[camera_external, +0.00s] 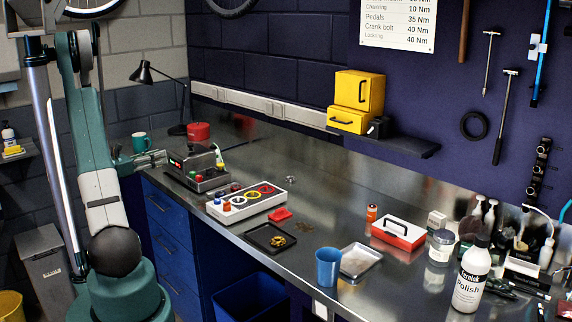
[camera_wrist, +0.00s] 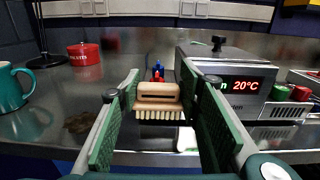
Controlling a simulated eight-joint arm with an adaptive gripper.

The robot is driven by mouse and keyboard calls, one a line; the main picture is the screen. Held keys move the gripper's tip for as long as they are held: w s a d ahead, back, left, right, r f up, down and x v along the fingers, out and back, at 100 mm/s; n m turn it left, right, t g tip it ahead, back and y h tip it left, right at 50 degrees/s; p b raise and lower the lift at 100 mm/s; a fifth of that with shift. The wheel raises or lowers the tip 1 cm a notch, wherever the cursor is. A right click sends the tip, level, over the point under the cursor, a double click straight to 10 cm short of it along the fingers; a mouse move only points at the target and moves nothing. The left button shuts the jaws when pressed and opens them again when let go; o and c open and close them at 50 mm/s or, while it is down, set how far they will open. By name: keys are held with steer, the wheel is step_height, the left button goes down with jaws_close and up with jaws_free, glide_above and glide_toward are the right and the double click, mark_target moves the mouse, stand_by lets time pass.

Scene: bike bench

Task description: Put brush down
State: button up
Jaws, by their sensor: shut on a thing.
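In the wrist view, a wooden brush (camera_wrist: 158,96) with pale bristles facing down sits between the two green finger pads of my gripper (camera_wrist: 158,84). My gripper is shut on it. The brush looks level, in front of the steel bench (camera_wrist: 95,100); I cannot tell whether its bristles touch the surface. In the external view, my gripper (camera_external: 150,160) is at the far left end of the bench, by the teal mug and left of the heated device. The brush is too small to make out clearly there.
A teal mug (camera_wrist: 10,88) and red pot (camera_wrist: 84,54) stand left of the brush; a device reading 20°C (camera_wrist: 238,85) stands close on its right. Small blue and red items (camera_wrist: 158,70) are behind it.

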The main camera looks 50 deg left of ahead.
mark_target(165, 165)
steer(key=shift+f+b, duration=1.15)
steer(key=shift+f, duration=1.25)
steer(key=shift+f, duration=0.2)
steer(key=o, duration=0.9)
steer(key=shift+r+p, duration=0.1)
steer(key=shift+p, duration=0.2)
steer(key=shift+s+d+p, duration=0.1)
steer(key=shift+s+p, duration=0.35)
steer(key=shift+s, duration=3.45)
